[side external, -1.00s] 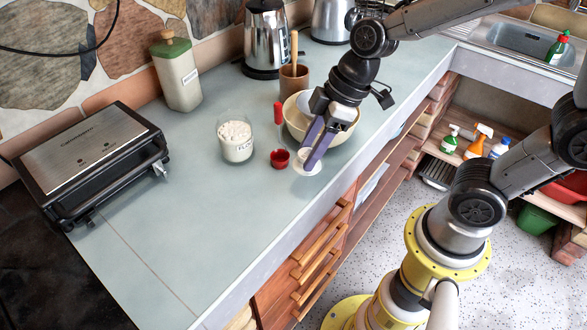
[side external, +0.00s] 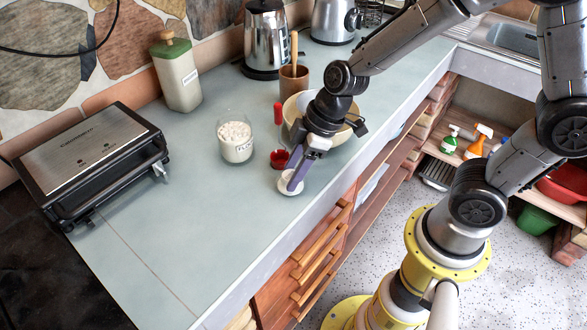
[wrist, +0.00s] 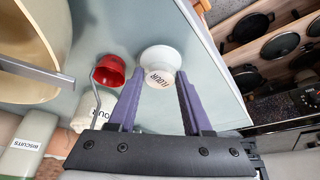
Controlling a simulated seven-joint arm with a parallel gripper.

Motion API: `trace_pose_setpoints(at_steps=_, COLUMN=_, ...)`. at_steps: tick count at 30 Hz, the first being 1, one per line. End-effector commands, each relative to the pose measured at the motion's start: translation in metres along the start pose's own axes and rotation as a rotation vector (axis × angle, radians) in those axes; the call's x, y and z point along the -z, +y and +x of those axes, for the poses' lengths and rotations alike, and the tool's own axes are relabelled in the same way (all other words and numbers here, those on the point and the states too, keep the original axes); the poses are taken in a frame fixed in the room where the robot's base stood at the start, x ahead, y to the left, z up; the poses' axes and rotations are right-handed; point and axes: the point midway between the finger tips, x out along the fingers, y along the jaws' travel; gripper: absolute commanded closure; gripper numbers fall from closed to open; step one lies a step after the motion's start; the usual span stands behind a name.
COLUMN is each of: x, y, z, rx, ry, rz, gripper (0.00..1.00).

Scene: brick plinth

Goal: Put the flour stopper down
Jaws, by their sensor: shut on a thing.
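The flour stopper (side external: 290,187) is a round white piece with FLOUR lettering, which shows in the wrist view (wrist: 158,62). My gripper (side external: 296,178) points down and is shut on it, with one purple finger on each side in the wrist view (wrist: 159,85). The stopper is at or just above the counter near its front edge; I cannot tell whether it touches. The glass flour jar (side external: 236,150) stands to the left, without a lid and full of white contents. In the wrist view the jar (wrist: 88,112) is partly hidden behind my gripper.
A red measuring cup (side external: 277,159) lies just behind the stopper. A cream bowl (side external: 350,130) stands behind my gripper. A biscuits canister (side external: 178,80), a kettle (side external: 265,40) and a sandwich press (side external: 90,160) stand farther off. The counter (side external: 200,230) is clear at front left.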

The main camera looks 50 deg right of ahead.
Motion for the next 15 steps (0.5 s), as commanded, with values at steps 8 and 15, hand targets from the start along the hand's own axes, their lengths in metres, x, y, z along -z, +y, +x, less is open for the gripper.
trace_pose_setpoints(at_steps=8, x=-0.0006, y=0.0, z=0.0017, rx=0.0, ry=0.001, rz=0.001, gripper=0.2)
trace_pose_setpoints(at_steps=15, x=-0.0005, y=0.0, z=0.0016, rx=0.0, ry=0.001, rz=0.0, gripper=0.2)
